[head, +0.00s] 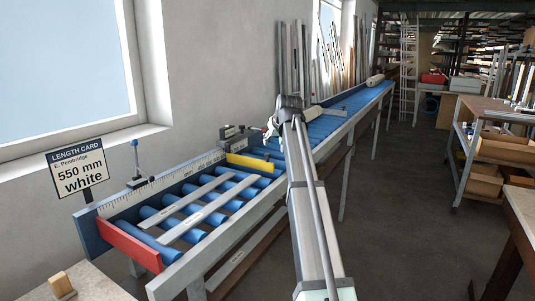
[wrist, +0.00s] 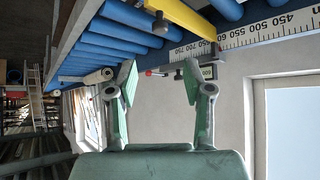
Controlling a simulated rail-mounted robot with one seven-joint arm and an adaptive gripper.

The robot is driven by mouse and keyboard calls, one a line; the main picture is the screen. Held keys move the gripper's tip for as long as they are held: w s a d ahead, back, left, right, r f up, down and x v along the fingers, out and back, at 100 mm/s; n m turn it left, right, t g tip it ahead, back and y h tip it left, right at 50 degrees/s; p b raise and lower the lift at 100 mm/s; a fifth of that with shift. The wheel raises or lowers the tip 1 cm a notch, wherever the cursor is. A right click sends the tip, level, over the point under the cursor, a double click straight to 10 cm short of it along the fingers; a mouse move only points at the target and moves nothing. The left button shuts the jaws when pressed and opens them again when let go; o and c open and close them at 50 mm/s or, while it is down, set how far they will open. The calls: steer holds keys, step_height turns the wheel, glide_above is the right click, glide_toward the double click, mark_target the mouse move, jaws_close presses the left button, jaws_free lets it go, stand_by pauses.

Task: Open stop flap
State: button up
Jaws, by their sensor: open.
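A yellow flap (head: 250,163), which looks like the stop flap, stands across the blue roller table, beside a dark clamp block (head: 235,138) on the rear scale. In the wrist view the yellow flap (wrist: 186,16) runs along the top, above and apart from my fingers. My gripper (head: 271,129) hangs above the conveyor behind the clamp block, partly hidden by my arm. In the wrist view my gripper (wrist: 158,82) has its two green-padded fingers spread, with nothing between them. A small red-tipped lever (wrist: 150,72) shows behind the fingers.
White profiles (head: 205,213) lie on the blue rollers left of the flap. A red end plate (head: 128,245) closes the near end. A length card (head: 78,173) reads 550 mm white.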

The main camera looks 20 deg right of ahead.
mark_target(268, 154)
steer(key=p+x, duration=0.1)
steer(key=x, duration=1.1)
steer(key=shift+w+f+p, duration=0.15)
steer(key=shift+w+p, duration=0.05)
steer(key=shift+p, duration=0.1)
jaws_close()
